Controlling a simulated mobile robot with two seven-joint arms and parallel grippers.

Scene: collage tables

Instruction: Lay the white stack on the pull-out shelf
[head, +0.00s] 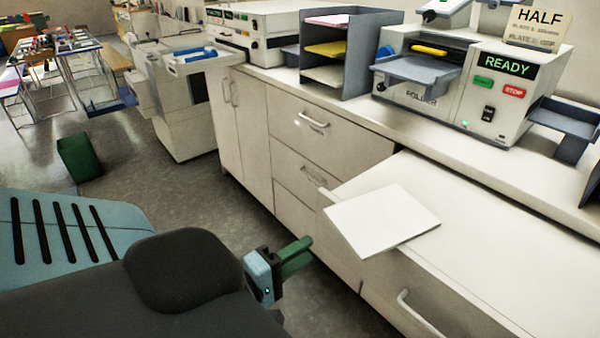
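The white stack (382,220) is a thin, flat white sheet-like pile. It lies on the pale pull-out shelf (490,240) near its left end, turned at an angle, with its near left part overhanging the shelf's front edge. My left gripper (302,256) has green fingers pointing right, left of the stack and apart from it. Nothing shows between its fingers, but whether they are slightly parted or closed is unclear. My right gripper is not in view.
A folder machine (455,85) reading READY stands on the counter behind the shelf, under a HALF sign (538,22). A grey tray rack (340,50) stands to its left. Drawer handles (314,121) stick out below. A green bin (79,158) stands on the floor at left.

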